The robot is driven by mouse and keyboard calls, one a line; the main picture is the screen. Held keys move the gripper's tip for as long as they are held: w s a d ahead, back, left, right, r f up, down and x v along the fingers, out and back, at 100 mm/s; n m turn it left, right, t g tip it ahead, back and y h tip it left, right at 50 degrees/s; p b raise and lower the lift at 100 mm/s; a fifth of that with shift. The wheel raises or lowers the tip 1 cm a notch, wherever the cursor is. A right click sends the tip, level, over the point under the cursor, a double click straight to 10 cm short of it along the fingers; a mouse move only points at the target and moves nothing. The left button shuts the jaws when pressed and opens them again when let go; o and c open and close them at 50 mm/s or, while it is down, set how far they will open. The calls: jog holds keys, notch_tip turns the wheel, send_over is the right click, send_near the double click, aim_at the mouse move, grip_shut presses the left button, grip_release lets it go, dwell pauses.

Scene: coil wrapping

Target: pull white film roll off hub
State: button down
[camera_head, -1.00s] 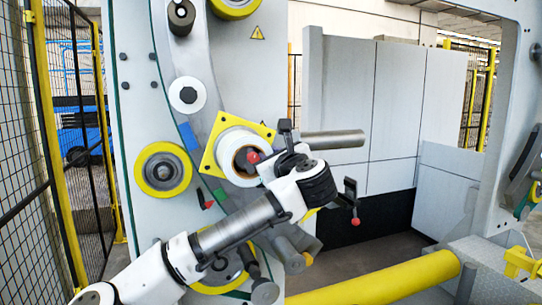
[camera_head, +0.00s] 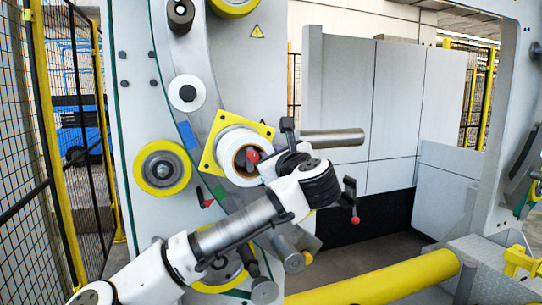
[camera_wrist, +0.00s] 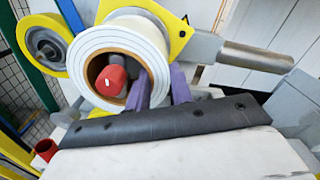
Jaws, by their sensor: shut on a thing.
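The white film roll (camera_head: 229,149) sits in front of a yellow square plate (camera_head: 208,158) on the grey machine panel. In the wrist view the roll (camera_wrist: 110,37) faces me, with a brown core around the hub and its red knob (camera_wrist: 110,80). My gripper (camera_wrist: 160,86) has two purple fingers at the roll's lower right. One finger reaches into the core opening and the other lies outside the roll, so it is shut on the roll's wall. The fingertips are hidden by the roll. In the head view my wrist covers the fingers.
A grey bar (camera_head: 335,139) sticks out to the right, close behind my wrist. A yellow-rimmed wheel (camera_head: 163,168) is left of the roll, and a white roller (camera_head: 187,94) is above it. A long yellow roller (camera_head: 380,280) lies at the lower right. A mesh fence stands at far left.

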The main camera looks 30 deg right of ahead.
jog(key=b+v, duration=0.4)
jog(key=v, duration=1.2)
dwell(2.8)
jog(key=shift+s, duration=0.1)
dwell(0.3)
